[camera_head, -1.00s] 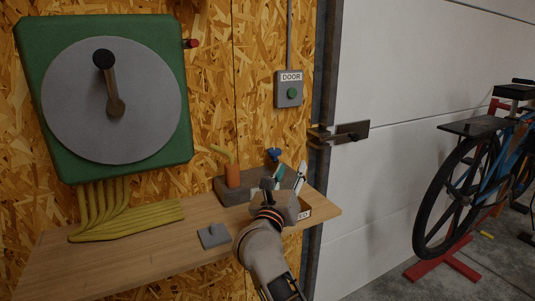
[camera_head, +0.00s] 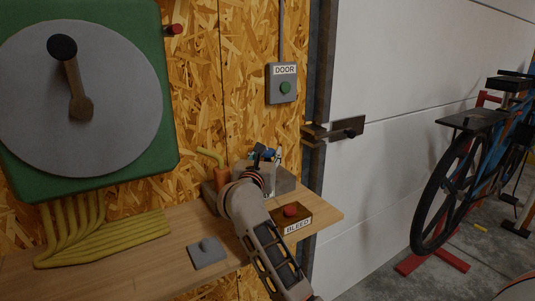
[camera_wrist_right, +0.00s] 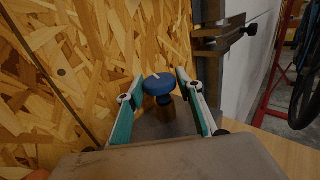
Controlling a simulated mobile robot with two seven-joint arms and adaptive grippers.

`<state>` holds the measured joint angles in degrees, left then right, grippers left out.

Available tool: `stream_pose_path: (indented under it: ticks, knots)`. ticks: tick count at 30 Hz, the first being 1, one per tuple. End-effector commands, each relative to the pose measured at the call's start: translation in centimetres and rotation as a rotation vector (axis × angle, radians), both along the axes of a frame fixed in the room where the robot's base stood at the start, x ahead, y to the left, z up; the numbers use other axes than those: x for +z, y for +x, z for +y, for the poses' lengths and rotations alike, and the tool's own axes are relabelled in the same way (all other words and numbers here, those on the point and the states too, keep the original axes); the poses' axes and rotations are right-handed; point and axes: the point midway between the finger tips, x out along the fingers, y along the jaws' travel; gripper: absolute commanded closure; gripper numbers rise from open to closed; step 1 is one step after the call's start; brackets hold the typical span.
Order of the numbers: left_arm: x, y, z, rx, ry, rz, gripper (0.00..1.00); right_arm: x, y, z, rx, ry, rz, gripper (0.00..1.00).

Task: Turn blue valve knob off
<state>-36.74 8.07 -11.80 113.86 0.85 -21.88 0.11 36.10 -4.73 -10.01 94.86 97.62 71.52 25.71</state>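The blue valve knob (camera_wrist_right: 159,84) is a round blue cap with a white mark, on a brownish stem above a grey block. In the right wrist view it sits between the two teal-edged fingers of my right gripper (camera_wrist_right: 160,86), which are spread with gaps on both sides. In the head view the blue knob (camera_head: 268,154) is partly hidden behind my right gripper (camera_head: 262,158), at the grey block (camera_head: 284,181) on the wooden shelf. My left gripper does not show.
A red button on a box labelled BLEED (camera_head: 297,226) stands right of my arm. A grey plate with a small knob (camera_head: 207,253) lies on the shelf (camera_head: 150,258). A DOOR button box (camera_head: 282,83) and a latch (camera_head: 335,130) are above.

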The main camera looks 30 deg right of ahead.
Motion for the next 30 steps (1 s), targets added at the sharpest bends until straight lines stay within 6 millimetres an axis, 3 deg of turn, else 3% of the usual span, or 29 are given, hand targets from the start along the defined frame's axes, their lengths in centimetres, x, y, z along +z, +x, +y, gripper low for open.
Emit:
stream_pose_path:
  ticks: [11, 14, 15, 23, 30]
  knots:
    - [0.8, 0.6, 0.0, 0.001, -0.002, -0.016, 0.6, 0.0, 0.6, -0.5, 0.0, 0.001, 0.001, 0.64]
    - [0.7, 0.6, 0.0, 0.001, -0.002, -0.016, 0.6, 0.0, 0.6, -0.5, 0.0, 0.001, 0.001, 0.87]
    - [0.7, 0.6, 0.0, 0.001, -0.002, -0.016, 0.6, 0.0, 0.6, -0.5, 0.0, 0.001, 0.001, 0.91]
    - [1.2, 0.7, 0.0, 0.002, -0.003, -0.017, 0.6, 0.2, 0.5, -0.7, 0.031, -0.001, 0.0, 0.91]
    - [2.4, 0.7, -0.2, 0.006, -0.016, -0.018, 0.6, 0.4, 0.5, -0.8, 0.175, -0.004, 0.0, 0.91]
